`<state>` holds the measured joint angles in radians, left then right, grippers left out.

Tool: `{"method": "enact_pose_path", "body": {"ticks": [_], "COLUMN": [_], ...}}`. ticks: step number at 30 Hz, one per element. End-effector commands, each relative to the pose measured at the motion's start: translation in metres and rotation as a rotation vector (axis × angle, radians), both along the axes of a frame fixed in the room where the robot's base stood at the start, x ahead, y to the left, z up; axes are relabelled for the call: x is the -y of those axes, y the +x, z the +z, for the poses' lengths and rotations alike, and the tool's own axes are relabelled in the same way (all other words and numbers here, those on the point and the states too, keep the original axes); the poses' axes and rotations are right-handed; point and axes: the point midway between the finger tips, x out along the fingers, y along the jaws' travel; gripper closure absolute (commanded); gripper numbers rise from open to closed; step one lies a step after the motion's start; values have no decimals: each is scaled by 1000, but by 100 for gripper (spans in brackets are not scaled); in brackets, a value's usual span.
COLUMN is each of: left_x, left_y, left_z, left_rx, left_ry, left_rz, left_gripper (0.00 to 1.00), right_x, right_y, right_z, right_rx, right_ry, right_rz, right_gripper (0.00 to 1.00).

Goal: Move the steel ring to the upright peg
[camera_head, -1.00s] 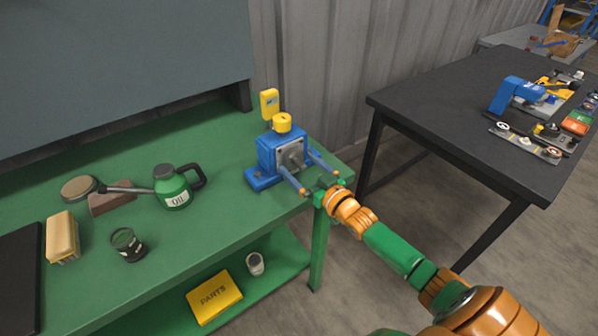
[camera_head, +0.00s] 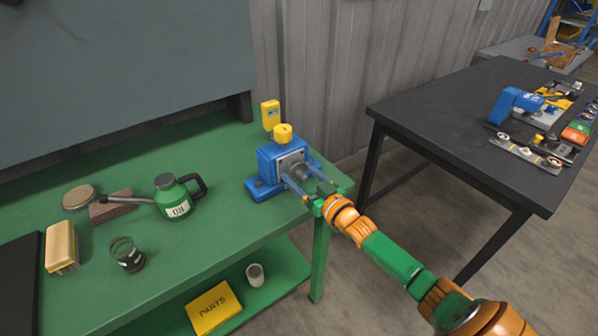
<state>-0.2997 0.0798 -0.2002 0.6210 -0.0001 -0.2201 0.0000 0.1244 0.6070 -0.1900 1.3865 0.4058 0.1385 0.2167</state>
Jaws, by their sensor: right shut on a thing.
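A blue stand (camera_head: 268,178) with a yellow cap on top sits on the green bench near its right end. Its grey square plate faces my right arm. My right gripper (camera_head: 299,171) reaches in from the right, its two blue fingers on either side of a small grey round part at the plate. This looks like the steel ring (camera_head: 297,173), and the gripper is shut on it. The fingers partly hide it, and I cannot tell whether it still sits on the stand. I cannot clearly make out an upright peg. My left gripper is not in view.
A black table (camera_head: 440,105) at the right bears a blue device (camera_head: 514,104) and several small parts. Its left part is clear.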

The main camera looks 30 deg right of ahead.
Motion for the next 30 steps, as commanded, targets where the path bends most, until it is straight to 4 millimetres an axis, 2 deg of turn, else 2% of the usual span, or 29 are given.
{"method": "enact_pose_path", "body": {"ticks": [1,6,21,30], "left_x": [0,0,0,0], "left_y": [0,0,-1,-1], "left_z": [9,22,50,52], "left_rx": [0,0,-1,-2], "left_ry": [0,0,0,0], "left_rz": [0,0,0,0], "left_gripper": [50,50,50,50], "right_x": [0,2,5,6], "right_y": [-5,-23,-71,-78], "right_z": [4,5,3,1], "right_rx": [-3,-2,-1,1], "right_ry": [1,0,0,0], "right_rz": [0,0,0,0], "right_gripper": [74,74,74,74]}}
